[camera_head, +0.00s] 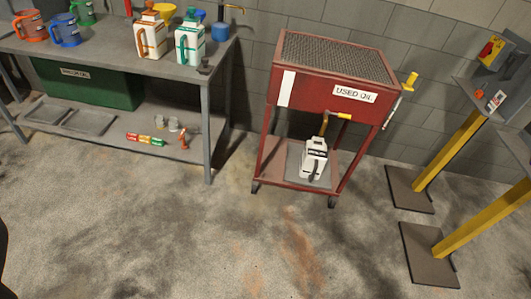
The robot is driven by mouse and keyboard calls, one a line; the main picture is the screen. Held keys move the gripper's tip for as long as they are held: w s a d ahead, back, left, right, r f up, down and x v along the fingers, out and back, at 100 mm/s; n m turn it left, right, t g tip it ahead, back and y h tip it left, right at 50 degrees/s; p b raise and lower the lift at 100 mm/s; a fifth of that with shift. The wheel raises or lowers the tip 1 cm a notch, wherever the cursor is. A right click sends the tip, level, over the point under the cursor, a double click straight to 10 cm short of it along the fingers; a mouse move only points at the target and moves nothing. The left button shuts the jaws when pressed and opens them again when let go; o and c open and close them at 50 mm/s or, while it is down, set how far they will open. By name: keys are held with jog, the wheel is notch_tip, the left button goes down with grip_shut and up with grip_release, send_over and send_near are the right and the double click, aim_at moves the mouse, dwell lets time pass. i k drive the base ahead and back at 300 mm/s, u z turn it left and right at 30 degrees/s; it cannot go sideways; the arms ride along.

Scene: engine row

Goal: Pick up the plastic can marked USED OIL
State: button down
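A white plastic can (314,158) with a dark handle and a dark label band stands upright on the lower shelf of a red wheeled cart (325,105). The label on this can is too small to read surely. The cart's upper tank bears a white sign (354,94) that reads USED OIL. A yellow-handled tap (337,116) hangs from the tank just above the can. Two more white cans, one with orange trim (151,37) and one with green trim (189,42), stand on the bench at upper left. My gripper does not show.
The grey bench (110,42) holds coloured jugs and a blue container; a green box (85,84) is beneath its top. Yellow posts (450,150) on dark base plates stand right of the cart. The concrete floor in front is clear.

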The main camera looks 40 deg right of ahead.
aim_at(314, 157)
jog(key=u, duration=0.5)
jog(key=k, duration=1.6)
jog(key=z, duration=1.45)
jog(key=i, duration=1)
